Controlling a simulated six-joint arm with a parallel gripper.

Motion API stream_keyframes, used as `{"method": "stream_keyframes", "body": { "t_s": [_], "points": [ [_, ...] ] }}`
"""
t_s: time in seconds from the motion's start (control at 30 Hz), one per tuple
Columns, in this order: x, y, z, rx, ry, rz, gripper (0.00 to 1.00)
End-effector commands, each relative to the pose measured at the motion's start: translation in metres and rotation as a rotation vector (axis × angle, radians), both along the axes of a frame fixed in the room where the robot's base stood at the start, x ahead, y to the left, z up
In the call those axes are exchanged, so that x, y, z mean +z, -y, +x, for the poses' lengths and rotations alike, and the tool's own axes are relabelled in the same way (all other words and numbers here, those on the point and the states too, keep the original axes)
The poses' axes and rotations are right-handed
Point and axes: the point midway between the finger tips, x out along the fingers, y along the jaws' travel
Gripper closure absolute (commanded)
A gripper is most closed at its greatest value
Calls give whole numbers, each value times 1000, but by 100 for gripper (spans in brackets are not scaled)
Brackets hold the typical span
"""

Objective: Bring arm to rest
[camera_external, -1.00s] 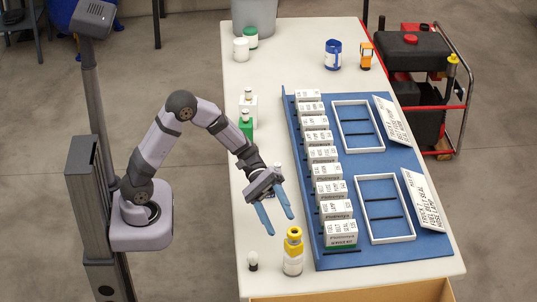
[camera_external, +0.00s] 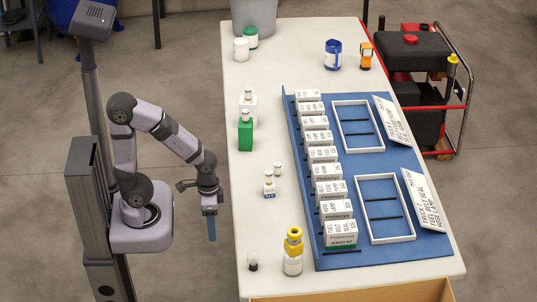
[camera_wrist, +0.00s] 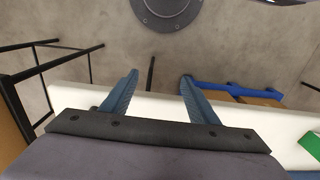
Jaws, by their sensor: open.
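My gripper (camera_external: 210,226) hangs off the left edge of the white table, over the floor, with its fingers pointing down. In the wrist view its two blue fingers (camera_wrist: 153,92) stand apart with nothing between them. My arm is folded back near its base in the external view. The white table (camera_external: 290,65) lies to the right of my gripper.
A blue board (camera_external: 372,160) on the table holds a row of white boxes (camera_external: 323,154) and two white frames (camera_external: 358,126). A red-framed cart (camera_external: 433,105) stands behind right.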

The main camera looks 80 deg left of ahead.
Motion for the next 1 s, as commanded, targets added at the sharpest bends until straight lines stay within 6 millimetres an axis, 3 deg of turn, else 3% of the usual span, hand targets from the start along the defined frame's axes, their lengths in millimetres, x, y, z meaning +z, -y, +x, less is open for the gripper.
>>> {"method": "stream_keyframes", "body": {
  "t_s": [0.03, 0.2, 0.43, 0.7, 1.0],
  "points": [
    [25, 0, 0, 1, -2, 0, 45],
    [67, 0, -1, 3, -4, -1, 45],
    [110, 0, -1, 5, -5, -2, 45],
    [124, 0, -1, 6, -5, -2, 45],
    [110, 0, -1, 5, -5, -2, 45]
  ]
}}
